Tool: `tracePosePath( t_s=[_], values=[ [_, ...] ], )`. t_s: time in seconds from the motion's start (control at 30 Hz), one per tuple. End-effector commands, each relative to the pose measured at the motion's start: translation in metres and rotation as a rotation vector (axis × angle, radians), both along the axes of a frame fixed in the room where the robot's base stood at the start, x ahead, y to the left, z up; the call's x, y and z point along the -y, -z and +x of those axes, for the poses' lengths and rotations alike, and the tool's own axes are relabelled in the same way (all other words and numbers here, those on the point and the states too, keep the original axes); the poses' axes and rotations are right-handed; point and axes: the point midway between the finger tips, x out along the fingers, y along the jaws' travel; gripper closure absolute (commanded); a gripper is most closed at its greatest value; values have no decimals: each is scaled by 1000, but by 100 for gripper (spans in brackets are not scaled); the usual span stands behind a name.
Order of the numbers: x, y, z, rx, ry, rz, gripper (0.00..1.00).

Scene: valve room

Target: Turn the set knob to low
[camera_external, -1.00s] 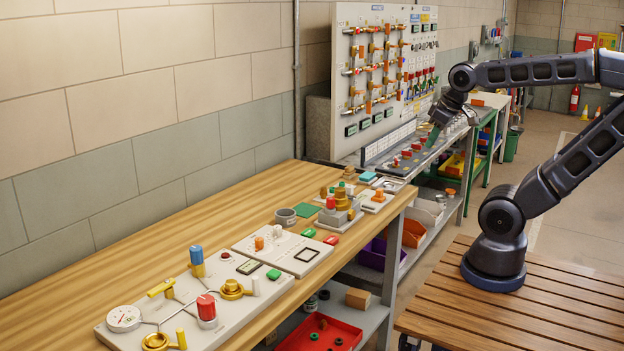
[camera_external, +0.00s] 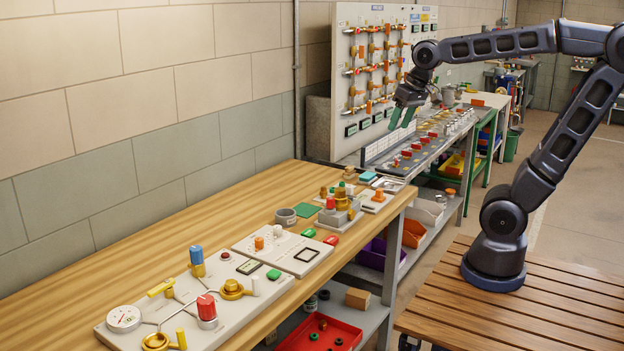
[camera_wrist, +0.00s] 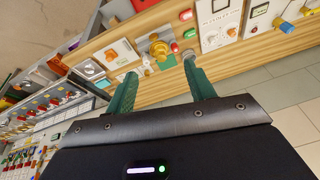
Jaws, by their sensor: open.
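Several knobs stand on the boards along the workbench, and I cannot tell by its label which one is the set knob. A blue-topped knob (camera_external: 196,255) and a red-topped knob (camera_external: 206,307) are on the nearest board. A red-topped knob on a grey block (camera_external: 331,203) stands farther back. My gripper (camera_external: 402,118) is open and empty, with green fingers, high above the far bench. In the wrist view my gripper (camera_wrist: 160,84) shows its fingers spread apart, with a brass knob (camera_wrist: 159,49) on a plate beyond them and a blue knob (camera_wrist: 285,25) at the upper right.
An upright valve panel (camera_external: 372,75) stands beside my gripper. A row of red knobs (camera_external: 406,153) lies on the grey panel below it. A pressure gauge (camera_external: 124,318) is at the near left. The wooden bench (camera_external: 90,255) is bare along the wall.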

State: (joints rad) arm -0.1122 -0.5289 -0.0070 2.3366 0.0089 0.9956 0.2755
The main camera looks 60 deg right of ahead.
Motion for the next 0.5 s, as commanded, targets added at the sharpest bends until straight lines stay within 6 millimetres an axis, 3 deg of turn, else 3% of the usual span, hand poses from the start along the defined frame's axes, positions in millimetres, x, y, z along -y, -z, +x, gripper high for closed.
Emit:
tracePosePath(
  t_s=[0.23,0.5],
  values=[
    [-38,-18,68,-59,108,58,46],
    [-92,-25,139,-122,237,106,46]
  ],
)
